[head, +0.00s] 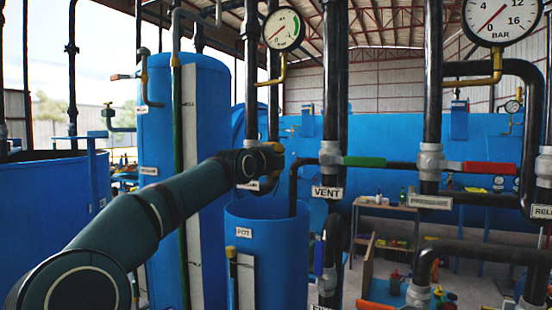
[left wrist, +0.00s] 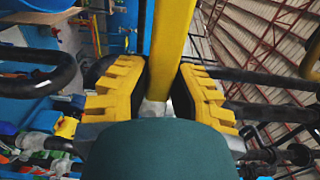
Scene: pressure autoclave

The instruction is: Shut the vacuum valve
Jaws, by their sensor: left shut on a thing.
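My left gripper (head: 270,157) reaches in from the left to the pipes above the blue pot. In the left wrist view its two yellow fingers with dark pads (left wrist: 160,88) are closed on a long yellow valve handle (left wrist: 172,35), which runs up between them. In the head view, the gripper and wrist hide the handle and most of the valve body. A small label (head: 248,185) under the wrist is partly covered and I cannot read it. I take this as the vacuum valve. My right gripper is not in view.
The vent valve's green lever (head: 364,162) lies level to the right, and a red lever (head: 490,168) is farther right. Black vertical pipes (head: 335,75) stand close beside my gripper. The open blue pot (head: 270,262) is below. Two gauges (head: 284,29) (head: 499,20) hang above.

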